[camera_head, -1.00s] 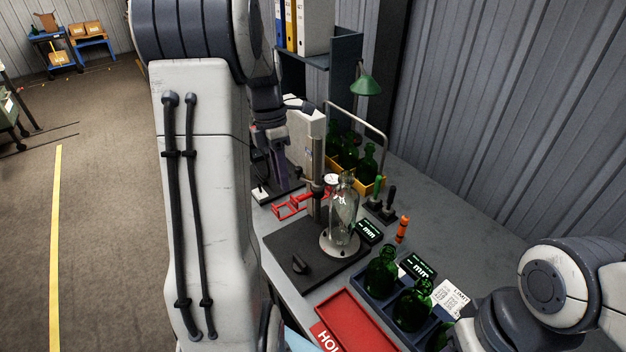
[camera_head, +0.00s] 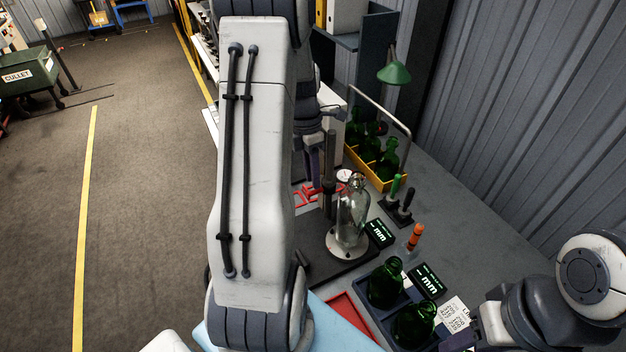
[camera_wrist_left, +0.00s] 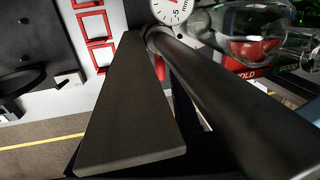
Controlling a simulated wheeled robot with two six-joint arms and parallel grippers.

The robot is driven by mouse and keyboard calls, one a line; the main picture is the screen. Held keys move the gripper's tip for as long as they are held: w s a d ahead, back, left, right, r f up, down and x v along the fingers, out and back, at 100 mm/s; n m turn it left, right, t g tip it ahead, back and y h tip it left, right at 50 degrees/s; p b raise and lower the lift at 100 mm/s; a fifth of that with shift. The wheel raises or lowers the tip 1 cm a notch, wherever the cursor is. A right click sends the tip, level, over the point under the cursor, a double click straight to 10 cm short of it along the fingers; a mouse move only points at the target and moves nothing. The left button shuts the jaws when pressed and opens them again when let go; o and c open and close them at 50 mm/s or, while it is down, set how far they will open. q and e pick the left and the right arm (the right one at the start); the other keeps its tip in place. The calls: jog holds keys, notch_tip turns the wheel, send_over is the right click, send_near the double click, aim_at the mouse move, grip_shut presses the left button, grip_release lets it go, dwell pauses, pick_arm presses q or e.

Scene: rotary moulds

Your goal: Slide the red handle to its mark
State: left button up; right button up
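My left gripper (camera_head: 314,172) points down behind my left arm, close to the dark upright post (camera_head: 329,158) of the bottle gauge. In the left wrist view one broad grey finger shows, with the post (camera_wrist_left: 225,85) alongside. The other finger is not clear, so its opening cannot be told. A small red piece (camera_wrist_left: 160,68) shows beyond the finger, below the dial; I cannot tell whether it is the red handle. Red open frames (camera_head: 306,194) lie beside the post; they also show in the left wrist view (camera_wrist_left: 90,24). No mark is discernible.
A clear bottle (camera_head: 353,212) stands on a round plate by the post, with a white dial (camera_head: 344,175) behind it. Green bottles stand in a yellow crate (camera_head: 376,181) and a dark tray (camera_head: 383,327). Displays and an orange-topped tool (camera_head: 415,237) stand to the right.

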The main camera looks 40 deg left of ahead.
aim_at(320, 190)
pick_arm(q)
jog(key=shift+s+d+f, duration=0.1)
jog(key=shift+f, duration=0.6)
jog(key=shift+s+d+f, duration=0.1)
jog(key=shift+f, duration=0.55)
grip_shut()
dwell(0.4)
